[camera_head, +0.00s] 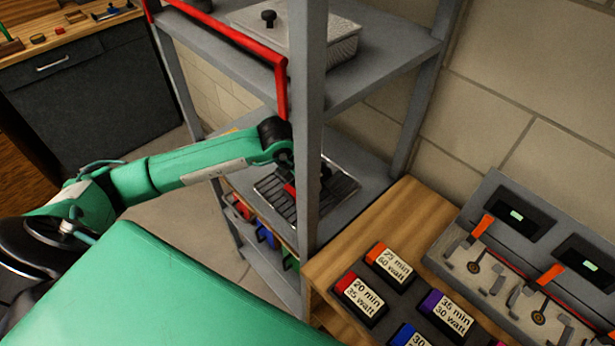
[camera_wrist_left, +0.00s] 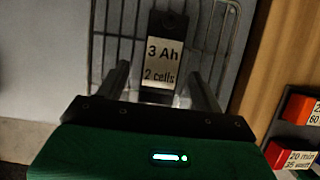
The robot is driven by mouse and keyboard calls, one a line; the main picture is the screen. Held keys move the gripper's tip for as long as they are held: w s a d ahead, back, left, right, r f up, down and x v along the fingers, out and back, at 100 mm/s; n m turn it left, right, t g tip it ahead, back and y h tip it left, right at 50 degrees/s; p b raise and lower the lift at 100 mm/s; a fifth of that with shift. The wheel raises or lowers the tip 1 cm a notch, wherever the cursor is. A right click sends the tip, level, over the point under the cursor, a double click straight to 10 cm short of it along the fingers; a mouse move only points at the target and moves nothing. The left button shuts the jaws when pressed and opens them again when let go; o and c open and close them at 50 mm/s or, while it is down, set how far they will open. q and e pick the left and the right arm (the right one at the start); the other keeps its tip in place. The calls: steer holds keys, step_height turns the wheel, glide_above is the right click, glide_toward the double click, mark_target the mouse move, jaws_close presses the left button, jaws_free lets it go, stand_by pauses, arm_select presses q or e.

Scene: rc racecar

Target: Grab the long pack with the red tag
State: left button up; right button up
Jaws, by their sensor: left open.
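In the left wrist view my left gripper (camera_wrist_left: 160,73) is open, its two fingers on either side of a dark pack (camera_wrist_left: 160,22) with a pale label reading 3 Ah, 2 cells. The pack lies on a wire rack (camera_wrist_left: 112,45). I cannot tell whether the fingers touch it. In the head view my left arm reaches into the shelf over the rack (camera_head: 272,190), and the grey post hides much of the gripper. A small red patch (camera_head: 290,188) shows there, perhaps the pack's tag. My right gripper is not in view.
A grey shelf post (camera_head: 308,120) stands close by my left wrist. The wooden bench (camera_head: 400,215) at right holds a red-tagged block (camera_head: 362,298), an orange-tagged block (camera_head: 392,265), others and a grey device (camera_head: 520,240). Coloured bins (camera_head: 265,235) sit below.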

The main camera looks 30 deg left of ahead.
arm_select(q)
steer(key=shift+x, duration=1)
steer(key=shift+c, duration=0.2)
steer(key=shift+r, duration=0.15)
steer(key=c, duration=1.4)
